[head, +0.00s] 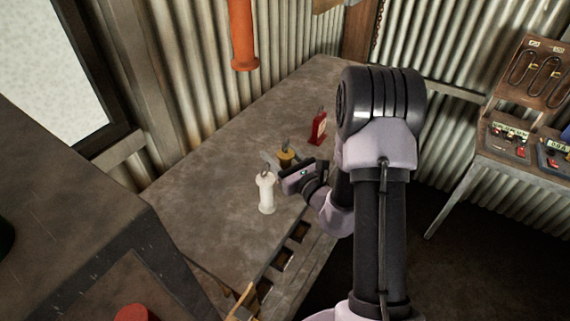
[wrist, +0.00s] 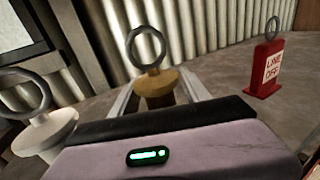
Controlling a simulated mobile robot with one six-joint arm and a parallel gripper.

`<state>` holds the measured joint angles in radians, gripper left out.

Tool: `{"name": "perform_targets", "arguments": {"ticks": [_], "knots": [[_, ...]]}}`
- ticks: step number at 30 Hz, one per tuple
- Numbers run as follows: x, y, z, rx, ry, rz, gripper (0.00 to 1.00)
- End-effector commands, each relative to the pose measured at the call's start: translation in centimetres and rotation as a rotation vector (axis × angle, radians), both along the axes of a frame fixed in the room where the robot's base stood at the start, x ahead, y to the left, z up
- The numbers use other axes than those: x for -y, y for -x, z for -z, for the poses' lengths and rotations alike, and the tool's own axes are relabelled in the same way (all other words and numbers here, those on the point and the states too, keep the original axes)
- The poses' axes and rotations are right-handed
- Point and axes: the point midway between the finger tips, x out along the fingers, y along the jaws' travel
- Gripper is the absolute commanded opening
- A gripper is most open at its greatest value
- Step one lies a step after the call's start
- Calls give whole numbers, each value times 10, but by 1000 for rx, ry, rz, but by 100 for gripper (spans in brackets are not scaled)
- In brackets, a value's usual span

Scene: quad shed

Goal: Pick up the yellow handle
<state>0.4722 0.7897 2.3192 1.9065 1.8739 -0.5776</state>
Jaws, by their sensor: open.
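The yellow handle (head: 285,154) stands upright on the grey workbench, with a dark metal ring on top. In the wrist view the yellow handle (wrist: 156,88) sits at the middle, just beyond the gripper body, with its ring above it. My gripper (head: 270,158) is open and low over the bench, beside the yellow handle. In the wrist view the pale fingers (wrist: 155,98) show on both sides of the handle. The gripper body hides the handle's lower part, so I cannot tell whether the fingers touch it.
A white handle (head: 266,193) with a ring stands close by, nearer the front; it shows at left in the wrist view (wrist: 45,135). A red tagged handle (head: 318,128) stands behind to the right. An orange pipe (head: 243,38) hangs above the workbench (head: 200,190). The bench's left part is clear.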

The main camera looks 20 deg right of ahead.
Motion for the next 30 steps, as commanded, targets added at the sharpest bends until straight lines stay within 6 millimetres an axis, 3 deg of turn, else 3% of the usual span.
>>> {"name": "perform_targets", "arguments": {"ticks": [5, 12, 14, 23, 30], "knots": [[0, -1, 1, 0, 0, 0, 54], [0, 0, 1, 0, 0, 0, 9], [0, 0, 1, 0, 0, 0, 0], [0, 0, 0, 0, 0, 0, 0], [8, 0, -23, 1, 1, -9, 0]]}}
